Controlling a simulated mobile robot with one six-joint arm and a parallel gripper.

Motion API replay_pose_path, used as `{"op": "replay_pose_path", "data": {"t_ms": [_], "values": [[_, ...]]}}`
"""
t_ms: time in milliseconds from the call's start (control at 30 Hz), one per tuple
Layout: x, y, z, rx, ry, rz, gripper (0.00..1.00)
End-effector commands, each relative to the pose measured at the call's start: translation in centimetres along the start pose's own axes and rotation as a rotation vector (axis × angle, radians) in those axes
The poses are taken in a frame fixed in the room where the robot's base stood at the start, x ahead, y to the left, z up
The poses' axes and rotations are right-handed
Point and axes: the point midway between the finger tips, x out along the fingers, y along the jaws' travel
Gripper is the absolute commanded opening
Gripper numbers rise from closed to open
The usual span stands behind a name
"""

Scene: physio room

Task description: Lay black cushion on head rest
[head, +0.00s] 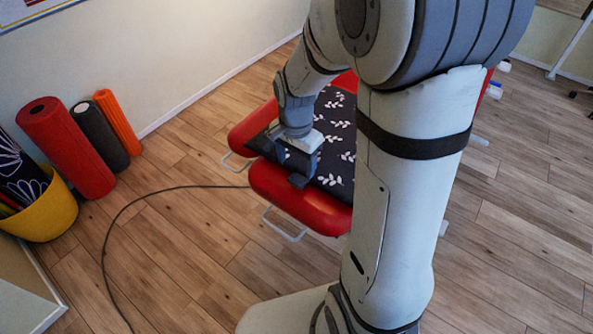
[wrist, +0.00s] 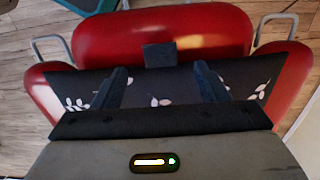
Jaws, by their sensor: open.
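A small black block, which looks like the black cushion (wrist: 160,55), lies at the edge of a red pad (wrist: 160,28) that looks like the head rest. It overlaps the pad's edge and the dark leaf-patterned cover (wrist: 155,90). My gripper (wrist: 161,69) is open, with one finger on each side of the block and a clear gap to it. In the head view my gripper (head: 294,163) is low over the red couch's end (head: 300,203). A dark piece there may be the cushion or a fingertip; I cannot tell.
Metal handles (head: 285,225) stick out from the couch. A black cable (head: 150,196) runs across the floor. Rolled mats (head: 65,145) and a yellow basket (head: 50,213) stand by the left wall. The floor at right is mostly clear.

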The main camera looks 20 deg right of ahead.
Motion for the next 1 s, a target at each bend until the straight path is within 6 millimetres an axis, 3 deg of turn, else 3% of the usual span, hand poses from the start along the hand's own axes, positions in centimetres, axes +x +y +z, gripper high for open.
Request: {"op": "replay_pose_path", "data": {"t_ms": [133, 433, 700, 833, 1000], "values": [[-2.9, -0.1, 0.0, 0.000, 0.002, -0.003, 0.67], [-5.8, 0.9, 0.6, -0.071, 0.011, -0.014, 0.67], [-9.9, 6.4, 4.3, -0.542, 0.094, -0.075, 0.67], [-10.8, 8.7, 6.0, -0.748, 0.136, -0.086, 0.67], [-11.1, 10.3, 6.9, -0.890, 0.168, -0.089, 0.67]]}}
